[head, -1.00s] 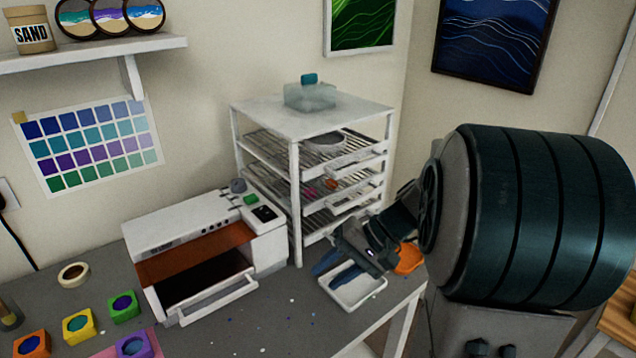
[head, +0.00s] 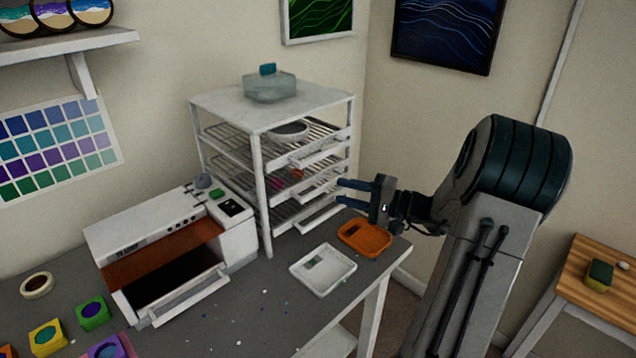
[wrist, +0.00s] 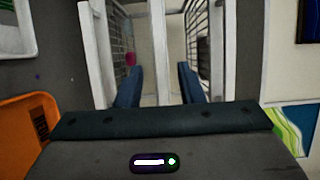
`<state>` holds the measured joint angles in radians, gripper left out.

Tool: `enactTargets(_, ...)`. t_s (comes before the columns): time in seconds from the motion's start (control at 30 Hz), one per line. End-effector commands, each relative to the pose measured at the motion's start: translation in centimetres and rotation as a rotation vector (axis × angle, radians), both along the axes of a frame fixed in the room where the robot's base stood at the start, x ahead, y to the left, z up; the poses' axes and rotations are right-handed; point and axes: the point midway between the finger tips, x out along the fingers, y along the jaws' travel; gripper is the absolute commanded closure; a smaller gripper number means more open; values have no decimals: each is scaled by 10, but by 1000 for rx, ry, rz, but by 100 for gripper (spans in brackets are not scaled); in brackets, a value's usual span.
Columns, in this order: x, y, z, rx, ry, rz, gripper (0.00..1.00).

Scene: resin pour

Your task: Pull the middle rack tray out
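The white rack (head: 258,190) stands at the back of the table with several wire trays in it. The middle rack tray (head: 320,185) has a white front and holds small pink and orange pieces. My gripper (head: 341,191) is just right of the rack front, level with the middle to lower trays, fingers pointing at it. In the wrist view its two blue fingers (wrist: 159,82) are apart, with a white bar (wrist: 159,45) ahead between them. I cannot tell whether the fingers reach around that bar; no grip shows.
An orange tray (head: 366,251) and a white tray (head: 295,268) lie on the table below my gripper. A white box-like machine (head: 240,238) with an open drawer stands left of the rack. A lidded tub (head: 270,88) sits on the rack top. A wooden table (head: 560,285) is at right.

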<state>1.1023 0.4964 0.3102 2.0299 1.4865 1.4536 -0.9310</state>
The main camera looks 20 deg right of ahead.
Motion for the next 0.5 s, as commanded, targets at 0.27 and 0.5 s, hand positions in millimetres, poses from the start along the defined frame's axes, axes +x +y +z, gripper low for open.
enactTargets(0.27,40,38,1,1,1,3,65)
enactTargets(0.5,55,51,0,-1,1,0,65)
